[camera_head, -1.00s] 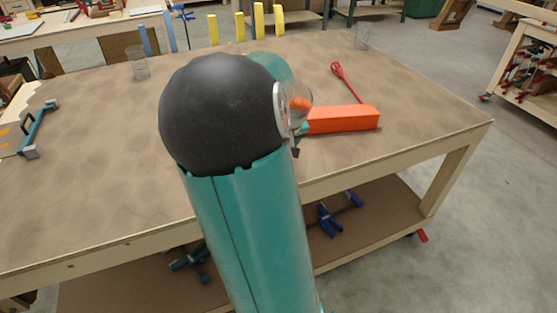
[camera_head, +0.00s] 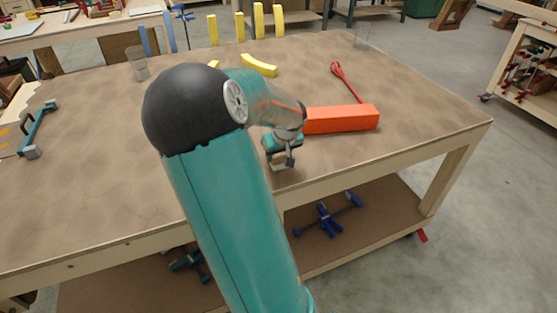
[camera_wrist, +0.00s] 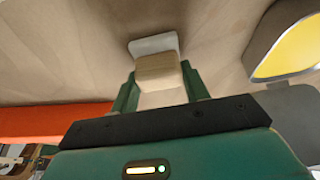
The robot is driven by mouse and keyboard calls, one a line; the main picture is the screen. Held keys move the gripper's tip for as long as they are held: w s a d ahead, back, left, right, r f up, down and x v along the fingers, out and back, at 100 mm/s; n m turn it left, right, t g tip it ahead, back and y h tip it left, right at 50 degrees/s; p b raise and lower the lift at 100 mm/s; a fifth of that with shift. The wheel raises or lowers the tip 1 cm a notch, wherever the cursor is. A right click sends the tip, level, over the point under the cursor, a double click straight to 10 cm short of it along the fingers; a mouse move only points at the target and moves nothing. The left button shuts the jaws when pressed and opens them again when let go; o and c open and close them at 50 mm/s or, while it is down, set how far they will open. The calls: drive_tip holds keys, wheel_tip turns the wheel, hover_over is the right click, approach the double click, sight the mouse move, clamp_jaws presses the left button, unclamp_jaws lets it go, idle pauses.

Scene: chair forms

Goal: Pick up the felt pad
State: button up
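My gripper (camera_head: 284,162) is low over the front middle of the workbench, left of the orange block. In the wrist view two green fingers (camera_wrist: 160,82) stand apart. A small beige block-like piece (camera_wrist: 158,68) lies between their tips. A pale grey-white flat piece (camera_wrist: 152,44) shows just behind it. One of these may be the felt pad; I cannot tell which, nor whether the fingers press on the beige piece. No felt pad can be picked out in the head view, where my gripper and arm cover that spot.
The orange block (camera_head: 342,119) lies close to the right of my gripper, with a red tool (camera_head: 345,80) behind it. A yellow curved piece (camera_head: 259,66) lies farther back. A clear glass (camera_head: 138,65) stands at back left. The front right of the workbench (camera_head: 420,115) is clear.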

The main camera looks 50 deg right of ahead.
drive_tip(key=c, duration=0.4)
drive_tip(key=shift+r, duration=0.1)
drive_tip(key=shift+r, duration=0.55)
wheel_tip(320, 180, up, 2)
drive_tip(key=shift+a+r, duration=0.15)
drive_tip(key=shift+s+a+r, duration=0.9)
drive_tip(key=shift+a+r, duration=0.65)
drive_tip(key=shift+a, duration=0.55)
drive_tip(key=shift+s+a+r, duration=0.95)
drive_tip(key=shift+a+r, duration=0.65)
drive_tip(key=shift+a, duration=0.5)
drive_tip(key=shift+s+a+r, duration=0.9)
drive_tip(key=shift+a+r, duration=0.65)
drive_tip(key=shift+a, duration=0.55)
